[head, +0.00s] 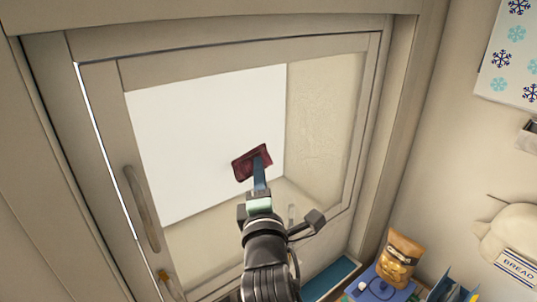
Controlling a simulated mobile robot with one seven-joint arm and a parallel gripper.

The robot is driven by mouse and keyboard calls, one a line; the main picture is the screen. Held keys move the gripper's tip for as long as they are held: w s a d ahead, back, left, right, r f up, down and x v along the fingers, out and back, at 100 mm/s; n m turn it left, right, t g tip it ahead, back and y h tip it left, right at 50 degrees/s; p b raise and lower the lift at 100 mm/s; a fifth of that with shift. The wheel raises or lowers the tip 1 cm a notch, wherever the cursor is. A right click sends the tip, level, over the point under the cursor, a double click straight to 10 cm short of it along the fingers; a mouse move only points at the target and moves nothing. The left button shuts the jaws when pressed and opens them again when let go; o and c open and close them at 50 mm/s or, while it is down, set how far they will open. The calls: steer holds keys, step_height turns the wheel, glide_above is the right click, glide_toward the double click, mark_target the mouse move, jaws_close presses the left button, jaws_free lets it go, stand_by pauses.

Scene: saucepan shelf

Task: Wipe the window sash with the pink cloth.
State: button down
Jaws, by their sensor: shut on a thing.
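The window sash (112,112) is a beige frame around a pane, with a long handle (141,208) on its left side. The pink cloth (243,163), dark pink in this light, is a small folded piece in front of the lower right part of the white area in the pane. My gripper (262,163) is shut on the cloth, its blue-grey finger reaching up to it. I cannot tell whether the cloth touches the glass. My arm hides part of the sash's lower rail.
A brown snack bag (398,259) and blue items (378,290) stand at the lower right. A bread bin (512,240) is by the right wall. A snowflake sheet (512,55) hangs at the upper right. A blue strip (330,278) lies below the window.

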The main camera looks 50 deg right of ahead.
steer(key=shift+w+a+b, duration=0.3)
steer(key=shift+a+b, duration=0.1)
steer(key=shift+a, duration=0.85)
steer(key=shift+w+a+b, duration=0.3)
steer(key=shift+a+b, duration=0.15)
steer(key=shift+a, duration=0.8)
steer(key=shift+w+a+b, duration=0.3)
steer(key=shift+a+b, duration=0.1)
steer(key=shift+a, duration=0.85)
steer(key=s+a+p, duration=0.1)
steer(key=s+p, duration=0.1)
steer(key=s, duration=0.4)
steer(key=shift+s+a, duration=0.1)
steer(key=shift+a, duration=0.05)
steer(key=s, duration=0.1)
steer(key=s+p, duration=0.1)
steer(key=shift+s+a, duration=0.35)
steer(key=shift+s, duration=0.05)
